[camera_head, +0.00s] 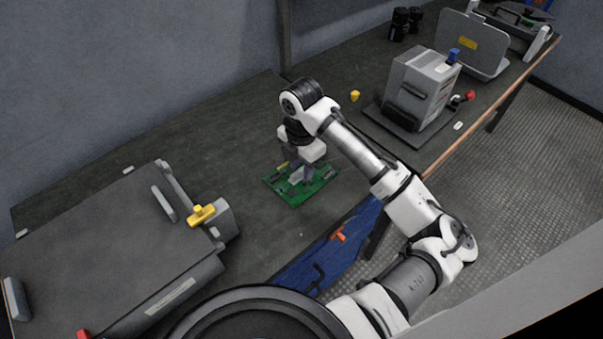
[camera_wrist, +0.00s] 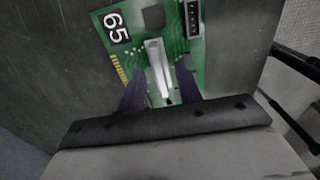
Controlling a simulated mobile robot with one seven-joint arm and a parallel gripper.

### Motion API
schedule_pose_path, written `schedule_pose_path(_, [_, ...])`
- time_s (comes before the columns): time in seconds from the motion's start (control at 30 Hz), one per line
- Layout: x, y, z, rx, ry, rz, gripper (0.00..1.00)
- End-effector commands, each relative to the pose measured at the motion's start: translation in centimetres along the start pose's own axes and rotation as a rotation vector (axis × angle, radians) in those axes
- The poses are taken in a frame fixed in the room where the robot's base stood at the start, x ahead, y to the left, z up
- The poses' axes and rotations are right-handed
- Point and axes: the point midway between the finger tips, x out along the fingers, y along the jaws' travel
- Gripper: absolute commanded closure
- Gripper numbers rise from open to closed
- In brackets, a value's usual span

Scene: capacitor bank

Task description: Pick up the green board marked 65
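The green board (camera_head: 292,196) lies flat on the dark workbench, under my gripper (camera_head: 303,174). In the wrist view the board (camera_wrist: 192,50) shows a white "65" on a black label at its left, gold contacts on its left edge and a grey upright handle (camera_wrist: 156,58) in the middle. My gripper (camera_wrist: 160,78) is open, with one dark finger on each side of the handle. A gap shows between each finger and the handle. The near part of the board is hidden by my gripper.
A large grey case (camera_head: 110,240) with a yellow latch (camera_head: 202,215) stands at the left. A grey boxy unit (camera_head: 418,88) stands to the right on the workbench (camera_head: 230,125). A small yellow piece (camera_head: 354,96) lies behind the board. A blue panel (camera_head: 330,255) is below the bench's front edge.

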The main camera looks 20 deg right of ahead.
Motion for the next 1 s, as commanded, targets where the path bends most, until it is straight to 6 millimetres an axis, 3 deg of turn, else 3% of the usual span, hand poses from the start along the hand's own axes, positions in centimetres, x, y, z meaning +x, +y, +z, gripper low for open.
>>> schedule_pose_path(0.03, [0.0, 0.0, 0.0, 0.0, 0.0, 0.0, 0.69])
schedule_pose_path(0.27, [0.0, 0.0, 0.0, 0.0, 0.0, 0.0, 0.99])
schedule_pose_path(0.77, [-0.6, 0.0, 0.0, 0.0, -0.002, 0.001, 1.0])
schedule_pose_path(0.87, [-1.6, 0.1, 0.0, 0.0, -0.002, 0.002, 1.0])
schedule_pose_path(1.0, [-4.3, 0.1, 0.0, -0.002, -0.004, 0.002, 1.0])
